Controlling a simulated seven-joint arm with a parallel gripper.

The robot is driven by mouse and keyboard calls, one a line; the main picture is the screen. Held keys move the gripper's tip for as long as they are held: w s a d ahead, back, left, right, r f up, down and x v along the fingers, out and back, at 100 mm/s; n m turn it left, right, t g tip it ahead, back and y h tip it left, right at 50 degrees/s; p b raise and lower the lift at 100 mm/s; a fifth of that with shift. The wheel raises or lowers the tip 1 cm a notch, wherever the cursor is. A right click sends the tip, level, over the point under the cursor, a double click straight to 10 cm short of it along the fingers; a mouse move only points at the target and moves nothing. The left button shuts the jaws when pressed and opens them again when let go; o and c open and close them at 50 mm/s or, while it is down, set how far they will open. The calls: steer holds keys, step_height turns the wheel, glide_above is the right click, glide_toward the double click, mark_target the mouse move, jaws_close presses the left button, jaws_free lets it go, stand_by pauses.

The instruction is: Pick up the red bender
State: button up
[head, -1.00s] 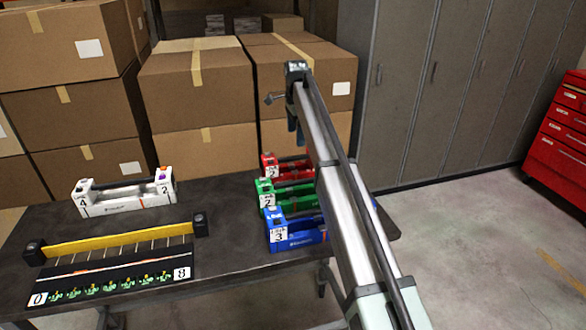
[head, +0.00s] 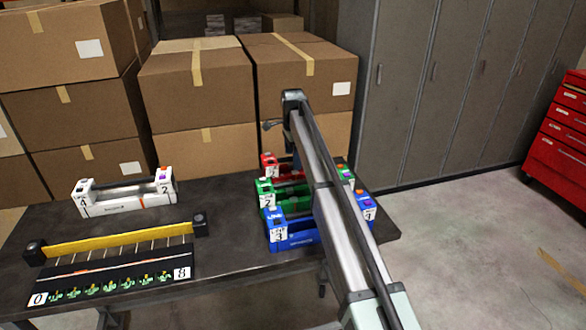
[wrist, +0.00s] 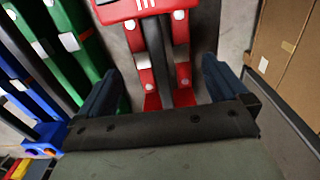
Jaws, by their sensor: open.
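The red bender (head: 269,162) is the rear one of a row of three benders at the right end of the dark table, partly hidden behind my arm in the head view. In the wrist view the red bender (wrist: 143,62) lies below my gripper (wrist: 161,72), with a dark bar running along its middle. My gripper is open, with one blue finger to each side of the red bender. I see no contact between the fingers and the bender. In the head view my arm hides most of the gripper.
The green bender (head: 268,200) and blue bender (head: 290,236) stand close in front of the red one. A white bender (head: 125,205) and a yellow-barred rack (head: 115,243) are on the table's left. Stacked cardboard boxes (head: 205,150) rise just behind the table.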

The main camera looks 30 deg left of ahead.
step_height(320, 180, down, 4)
steer(key=shift+w+f, duration=0.1)
steer(key=shift+f, duration=0.1)
steer(key=c, duration=1.8)
jaws_close()
steer(key=shift+r, duration=0.1)
